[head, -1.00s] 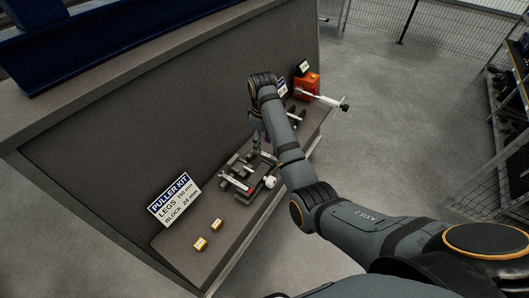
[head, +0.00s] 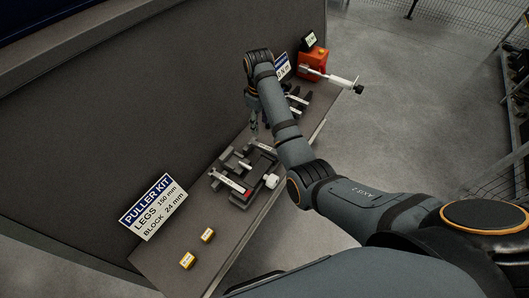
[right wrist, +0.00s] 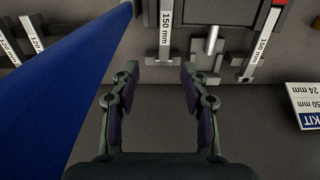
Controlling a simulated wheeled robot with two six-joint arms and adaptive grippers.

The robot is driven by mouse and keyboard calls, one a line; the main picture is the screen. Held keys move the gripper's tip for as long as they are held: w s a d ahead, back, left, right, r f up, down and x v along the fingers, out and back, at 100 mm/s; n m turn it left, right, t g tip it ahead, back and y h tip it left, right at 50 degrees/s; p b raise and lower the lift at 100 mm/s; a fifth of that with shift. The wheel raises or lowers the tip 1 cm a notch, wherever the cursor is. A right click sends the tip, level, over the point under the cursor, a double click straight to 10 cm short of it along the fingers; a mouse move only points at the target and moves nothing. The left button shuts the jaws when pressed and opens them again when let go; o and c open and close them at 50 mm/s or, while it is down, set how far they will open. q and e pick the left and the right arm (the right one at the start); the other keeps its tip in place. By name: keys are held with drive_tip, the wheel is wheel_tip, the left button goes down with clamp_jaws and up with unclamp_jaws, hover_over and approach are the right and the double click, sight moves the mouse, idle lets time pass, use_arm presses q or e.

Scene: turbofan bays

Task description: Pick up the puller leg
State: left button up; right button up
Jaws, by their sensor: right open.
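Puller legs are dark bars with white labels. In the right wrist view, one leg marked 150 mm (right wrist: 166,30) lies just beyond my fingertips, roughly in line with the gap between them. A second leg marked 150 mm (right wrist: 262,35), with a red end, lies to its right. In the head view, the labelled leg with a red end (head: 230,183) lies in the dark puller kit. My right gripper (right wrist: 160,76) is open and empty. In the head view it (head: 255,128) hangs over the far side of the kit, partly hidden by my arm. My left gripper is out of view.
A puller kit sign (head: 153,207) and two small yellow blocks (head: 187,260) are at the near end of the shelf. An orange box (head: 313,62) stands at the far end. A large blue shape (right wrist: 60,90) fills the left of the right wrist view.

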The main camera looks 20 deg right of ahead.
drive_tip(key=f, duration=0.1)
drive_tip(key=p, duration=0.1)
hover_over(259, 144)
drive_tip(key=f, duration=0.4)
drive_tip(key=shift+d+f, duration=0.25)
drive_tip(key=shift+d, duration=0.1)
drive_tip(key=shift+a+f+p, duration=0.15)
drive_tip(key=shift+f+p, duration=0.25)
drive_tip(key=shift+p, duration=0.2)
drive_tip(key=f, duration=0.2)
drive_tip(key=f+p, duration=0.1)
drive_tip(key=f, duration=0.1)
drive_tip(key=shift+s+a, duration=0.1)
drive_tip(key=shift+a, duration=0.1)
drive_tip(key=shift+f, duration=0.2)
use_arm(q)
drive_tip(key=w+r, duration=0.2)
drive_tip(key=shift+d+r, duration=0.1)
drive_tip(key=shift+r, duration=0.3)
use_arm(e)
clamp_jaws()
drive_tip(key=shift+r, duration=0.1)
